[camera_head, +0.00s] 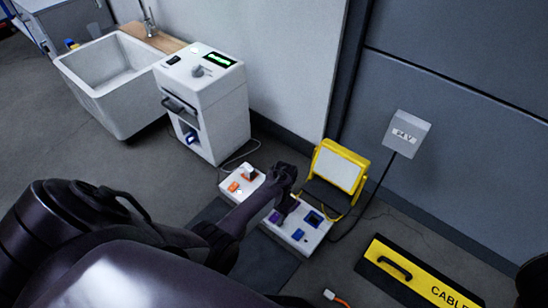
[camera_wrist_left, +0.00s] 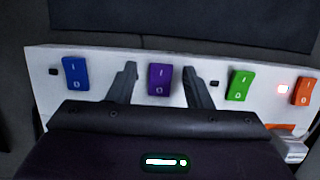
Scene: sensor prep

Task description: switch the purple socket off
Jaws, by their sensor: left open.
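The white power strip (camera_head: 312,238) lies on the floor and also fills the middle of the left wrist view (camera_wrist_left: 110,58). Its purple switch (camera_wrist_left: 160,79) is marked I and 0; the small indicator beside it looks dark. In the head view the purple part (camera_head: 276,217) is partly covered by my arm. My left gripper (camera_head: 284,182) is open over the strip. In the wrist view its fingers (camera_wrist_left: 160,83) stand on either side of the purple switch; contact cannot be told. My right gripper is not in view.
Blue (camera_wrist_left: 76,74), green (camera_wrist_left: 240,85) and orange (camera_wrist_left: 305,92) switches flank the purple one; the orange one's indicator is lit. A yellow work lamp (camera_head: 341,168) stands behind the strip, a white machine (camera_head: 218,120) behind left, a yellow cable cover (camera_head: 415,275) right.

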